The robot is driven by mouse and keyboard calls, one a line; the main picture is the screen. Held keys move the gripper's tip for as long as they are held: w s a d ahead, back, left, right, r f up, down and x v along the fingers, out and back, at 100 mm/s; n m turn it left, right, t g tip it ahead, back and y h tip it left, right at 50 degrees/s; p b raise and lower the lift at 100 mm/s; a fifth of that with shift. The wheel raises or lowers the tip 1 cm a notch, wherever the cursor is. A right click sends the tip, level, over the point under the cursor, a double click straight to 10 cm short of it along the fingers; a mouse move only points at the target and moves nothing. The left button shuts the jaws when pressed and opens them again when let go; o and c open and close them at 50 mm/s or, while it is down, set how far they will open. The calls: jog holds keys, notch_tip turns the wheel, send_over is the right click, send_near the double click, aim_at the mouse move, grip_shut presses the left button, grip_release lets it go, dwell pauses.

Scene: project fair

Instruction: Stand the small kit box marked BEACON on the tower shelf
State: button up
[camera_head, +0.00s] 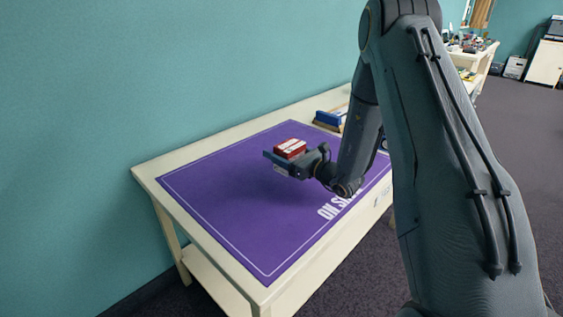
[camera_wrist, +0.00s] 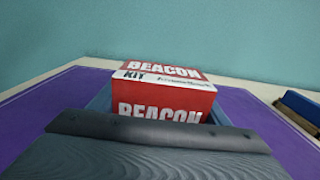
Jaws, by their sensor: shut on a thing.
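The small red and white kit box (camera_wrist: 165,91) fills the middle of the wrist view, with BEACON and KIT readable on it. My gripper (camera_head: 287,160) is shut on this box, which shows in the head view (camera_head: 290,147) between the fingers. The gripper holds it over the purple mat, toward the far half of the table. The box's lower part is hidden behind a dark finger in the wrist view. I cannot make out a tower shelf in either view.
A purple mat (camera_head: 230,200) with white lettering covers most of the cream table (camera_head: 146,176). A blue item (camera_head: 328,118) lies in a wooden tray at the table's far end. A teal wall runs along the left. Another cluttered table (camera_head: 470,58) stands farther back.

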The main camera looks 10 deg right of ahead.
jog(key=shift+f, duration=2.25)
jog(key=shift+f, duration=0.2)
jog(key=o, duration=1.2)
jog(key=shift+r, duration=0.1)
jog(key=shift+o, duration=0.2)
